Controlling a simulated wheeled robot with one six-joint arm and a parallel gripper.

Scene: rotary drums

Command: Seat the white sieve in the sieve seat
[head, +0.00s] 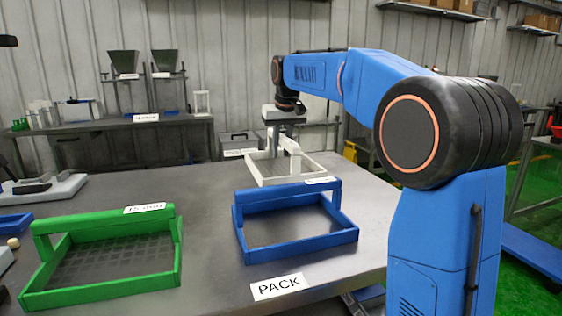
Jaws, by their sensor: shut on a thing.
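The white sieve (290,179), a rectangular frame with a raised handle, is at the far right part of the grey table in the head view. My gripper (283,132) is above it, pointing down, and is shut on the sieve's handle. The fingertips are small and partly hidden by the handle. I cannot tell whether the sieve rests on the table or hangs just above it. I cannot make out the sieve seat for certain.
A blue sieve (300,251) stands at front centre, behind a PACK label (279,286). A green sieve (105,287) stands at front left. Grey equipment (62,187) is at the left edge. A back bench (110,124) holds hoppers. The table between the sieves is clear.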

